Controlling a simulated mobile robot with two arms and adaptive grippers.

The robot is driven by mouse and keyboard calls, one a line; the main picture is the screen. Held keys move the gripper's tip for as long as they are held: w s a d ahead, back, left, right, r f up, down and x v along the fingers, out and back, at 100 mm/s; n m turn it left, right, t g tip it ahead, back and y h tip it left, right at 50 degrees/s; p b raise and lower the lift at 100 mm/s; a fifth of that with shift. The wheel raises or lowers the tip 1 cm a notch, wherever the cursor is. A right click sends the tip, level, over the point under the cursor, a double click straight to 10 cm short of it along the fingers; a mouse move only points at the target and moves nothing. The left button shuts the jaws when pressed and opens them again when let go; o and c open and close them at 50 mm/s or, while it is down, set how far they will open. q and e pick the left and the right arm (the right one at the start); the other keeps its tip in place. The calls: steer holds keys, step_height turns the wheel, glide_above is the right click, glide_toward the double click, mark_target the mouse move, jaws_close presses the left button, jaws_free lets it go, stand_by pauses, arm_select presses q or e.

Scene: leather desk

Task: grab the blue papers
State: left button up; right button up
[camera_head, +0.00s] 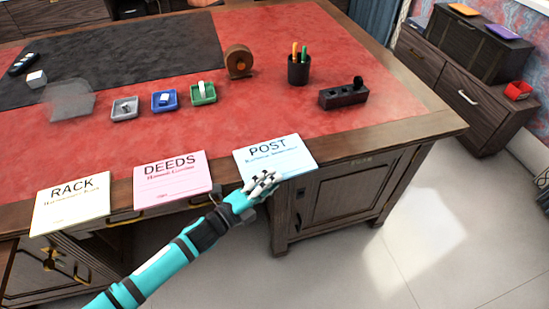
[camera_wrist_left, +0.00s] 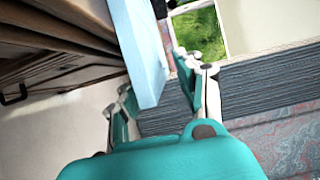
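The blue papers (camera_head: 275,155), a light blue stack marked POST, lie at the front edge of the desk and overhang it. My left gripper (camera_head: 264,184) is at their near edge in the head view. In the left wrist view, the edge of the blue papers (camera_wrist_left: 148,60) reaches in between the two fingers of my left gripper (camera_wrist_left: 158,98). The fingers stand apart, with a visible gap to the papers on the right side. Contact on the left side is unclear. My right gripper is not in view.
Pink DEEDS papers (camera_head: 172,180) and cream RACK papers (camera_head: 70,203) lie to the left along the same desk edge (camera_head: 430,130). Small trays, a tape roll (camera_head: 239,61), a pen cup (camera_head: 298,70) and a dark block (camera_head: 343,96) stand farther back. The floor at right is clear.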

arm_select(q)
steer(key=shift+w+d, duration=0.4)
jaws_close()
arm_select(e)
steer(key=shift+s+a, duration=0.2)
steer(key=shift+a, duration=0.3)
arm_select(q)
steer(key=shift+r, duration=0.2)
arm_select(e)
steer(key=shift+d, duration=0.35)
